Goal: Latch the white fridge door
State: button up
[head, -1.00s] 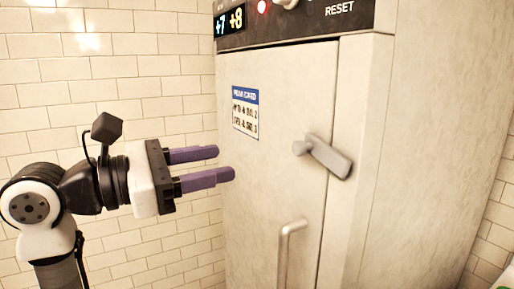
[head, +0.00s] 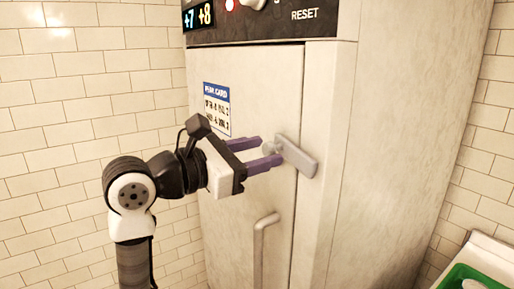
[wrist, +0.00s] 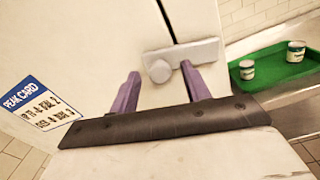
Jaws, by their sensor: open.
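The white fridge door (head: 225,180) sits in its cabinet and looks closed, with a dark seam along its right edge. A grey latch lever (head: 299,158) with a round knob (wrist: 159,71) is on the door's right side. In the head view its bar slants down to the right across the seam. My gripper (head: 268,150) is open, with purple fingers pointing at the latch. In the wrist view the fingertips lie on either side of the knob, the right one close to the bar (wrist: 203,51). I cannot tell whether they touch it.
A vertical door handle (head: 259,250) sticks out below the latch. A blue and white card (head: 217,108) is on the door. A control panel (head: 262,24) is above. A green tray (wrist: 285,68) with two cans stands on a counter at the right.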

jog(key=shift+c, duration=0.2)
grip_shut()
jog(key=n, duration=0.1)
jog(key=f+n+b, duration=0.1)
jog(key=shift+f+n, duration=0.3)
jog(key=shift+n, duration=0.1)
jog(key=shift+o, duration=0.2)
grip_release()
jog(key=shift+a, duration=0.1)
jog(key=b+v, duration=0.4)
jog(key=v, duration=0.9)
jog(key=shift+s+a, duration=0.2)
jog(key=shift+a, duration=0.1)
